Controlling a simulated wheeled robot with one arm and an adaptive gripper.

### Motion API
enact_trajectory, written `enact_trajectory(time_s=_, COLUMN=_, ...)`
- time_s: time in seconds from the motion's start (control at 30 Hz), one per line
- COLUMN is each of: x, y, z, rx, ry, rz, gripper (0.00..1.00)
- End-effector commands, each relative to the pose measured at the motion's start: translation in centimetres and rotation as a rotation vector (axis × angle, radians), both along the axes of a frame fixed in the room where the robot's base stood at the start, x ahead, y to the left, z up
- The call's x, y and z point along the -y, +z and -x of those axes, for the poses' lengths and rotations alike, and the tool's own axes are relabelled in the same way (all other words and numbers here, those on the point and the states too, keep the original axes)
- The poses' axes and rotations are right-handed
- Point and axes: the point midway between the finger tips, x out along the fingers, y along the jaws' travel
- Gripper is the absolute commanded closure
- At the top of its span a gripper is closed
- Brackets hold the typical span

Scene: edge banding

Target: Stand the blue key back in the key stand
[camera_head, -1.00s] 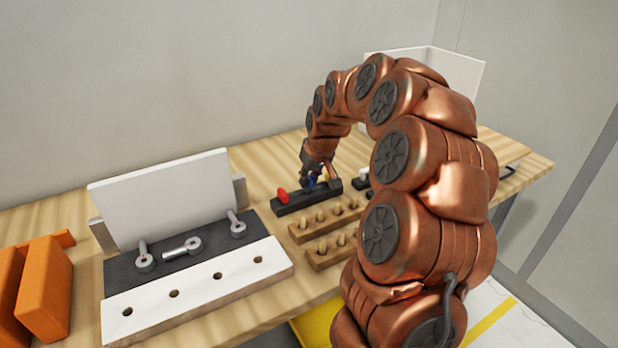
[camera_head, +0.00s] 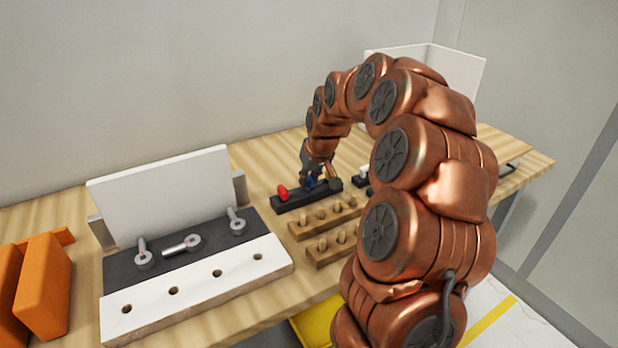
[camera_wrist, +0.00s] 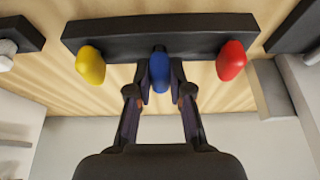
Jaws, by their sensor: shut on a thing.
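The blue key (camera_wrist: 159,72) is between the fingertips of my gripper (camera_wrist: 160,88), which is shut on it, in the wrist view. The blue key stands at the middle of the dark key stand (camera_wrist: 125,32), between the yellow key (camera_wrist: 90,64) and the red key (camera_wrist: 232,60). In the head view my gripper (camera_head: 312,178) is over the key stand (camera_head: 293,201), and the red key (camera_head: 282,192) shows at its left end. The wrist view does not show how deep the blue key sits in its slot.
Wooden peg racks (camera_head: 325,218) lie just in front of the stand. A white strip with holes (camera_head: 195,290) and a dark plate with bolts (camera_head: 125,272) lie to the left. Orange blocks (camera_head: 45,290) stand at the far left. A white upright panel (camera_head: 165,195) stands behind the plate.

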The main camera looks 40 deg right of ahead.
Motion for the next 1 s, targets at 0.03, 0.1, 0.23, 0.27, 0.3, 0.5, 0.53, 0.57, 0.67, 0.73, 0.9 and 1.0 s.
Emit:
enact_trajectory(time_s=0.03, x=0.01, y=-0.08, z=0.0, rx=0.0, ry=0.0, rz=0.0, gripper=1.0)
enact_trajectory(time_s=0.1, x=0.01, y=-0.15, z=0.0, rx=0.0, ry=0.0, rz=0.0, gripper=1.0)
enact_trajectory(time_s=0.23, x=0.01, y=-0.27, z=0.0, rx=0.0, ry=0.0, rz=0.0, gripper=1.0)
enact_trajectory(time_s=0.27, x=0.01, y=-0.3, z=0.0, rx=0.0, ry=0.0, rz=0.0, gripper=1.0)
enact_trajectory(time_s=0.3, x=0.01, y=-0.35, z=0.01, rx=0.0, ry=0.0, rz=0.0, gripper=1.0)
enact_trajectory(time_s=0.5, x=0.01, y=-0.53, z=0.01, rx=0.0, ry=0.0, rz=0.0, gripper=1.0)
enact_trajectory(time_s=0.53, x=0.01, y=-0.56, z=0.01, rx=0.0, ry=0.0, rz=0.0, gripper=1.0)
enact_trajectory(time_s=0.57, x=0.01, y=-0.59, z=0.01, rx=0.0, ry=0.0, rz=0.0, gripper=1.0)
enact_trajectory(time_s=0.67, x=0.01, y=-0.69, z=0.01, rx=0.0, ry=0.0, rz=0.0, gripper=1.0)
enact_trajectory(time_s=0.73, x=0.01, y=-0.76, z=0.0, rx=0.0, ry=0.0, rz=0.0, gripper=1.0)
enact_trajectory(time_s=0.9, x=0.01, y=-0.82, z=0.01, rx=0.0, ry=0.0, rz=0.0, gripper=1.0)
enact_trajectory(time_s=1.0, x=0.01, y=-0.81, z=0.0, rx=0.0, ry=0.0, rz=0.0, gripper=1.0)
